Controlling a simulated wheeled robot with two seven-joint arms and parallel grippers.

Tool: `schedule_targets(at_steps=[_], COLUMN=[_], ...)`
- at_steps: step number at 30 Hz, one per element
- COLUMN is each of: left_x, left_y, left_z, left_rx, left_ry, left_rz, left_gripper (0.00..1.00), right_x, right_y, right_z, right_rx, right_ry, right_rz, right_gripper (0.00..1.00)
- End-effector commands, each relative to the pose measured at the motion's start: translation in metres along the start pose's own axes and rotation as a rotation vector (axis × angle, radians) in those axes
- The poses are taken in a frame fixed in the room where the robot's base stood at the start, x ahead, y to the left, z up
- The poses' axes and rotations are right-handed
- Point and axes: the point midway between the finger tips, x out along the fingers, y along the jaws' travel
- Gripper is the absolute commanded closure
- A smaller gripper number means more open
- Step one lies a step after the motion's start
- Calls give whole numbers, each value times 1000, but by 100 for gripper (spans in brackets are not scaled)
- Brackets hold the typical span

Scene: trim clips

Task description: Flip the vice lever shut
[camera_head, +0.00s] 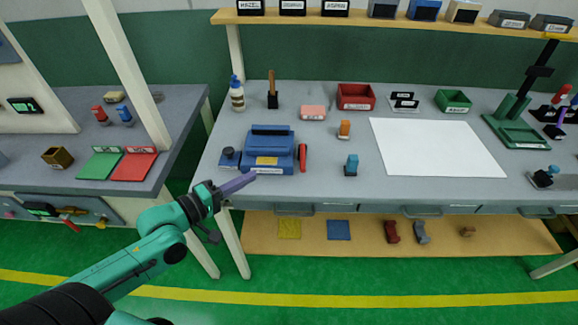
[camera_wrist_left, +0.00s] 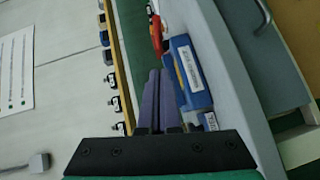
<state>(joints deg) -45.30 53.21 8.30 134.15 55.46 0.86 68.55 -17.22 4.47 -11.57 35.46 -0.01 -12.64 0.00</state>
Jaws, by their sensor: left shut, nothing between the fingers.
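The blue vice (camera_head: 268,160) sits near the left front edge of the grey workbench. A red lever (camera_head: 303,157) shows at its right side, running roughly up and down in the picture. I cannot tell whether it stands up or lies flat. My left gripper (camera_head: 253,175), with purple fingers, is shut and empty at the vice's front left, apart from the lever. In the left wrist view the shut fingers (camera_wrist_left: 158,75) point along the blue vice (camera_wrist_left: 190,70), and the red lever (camera_wrist_left: 156,35) shows beyond them. My right gripper is not in view.
An orange block (camera_head: 344,130) and a blue stamp-like piece (camera_head: 351,165) stand right of the vice. A white sheet (camera_head: 435,148) covers the bench's middle. A red bin (camera_head: 356,97) and a glue bottle (camera_head: 237,95) stand behind. A shelf (camera_head: 400,18) runs above.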

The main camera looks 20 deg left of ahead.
Motion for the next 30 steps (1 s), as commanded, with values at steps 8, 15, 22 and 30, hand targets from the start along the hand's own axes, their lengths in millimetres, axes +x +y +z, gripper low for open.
schedule_targets(at_steps=[8,15,22,30], left_x=[44,93,114,117], left_y=[5,6,3,1], left_z=[0,2,27,30], left_rx=[0,-1,-1,3], left_ry=[-1,-3,-4,-4], left_rz=[8,5,1,0], left_gripper=[100,100,100,100], right_x=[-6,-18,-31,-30], right_y=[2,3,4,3], right_z=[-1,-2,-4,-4], right_rx=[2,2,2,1], right_ry=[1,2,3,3], right_rz=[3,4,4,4], right_gripper=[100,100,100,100])
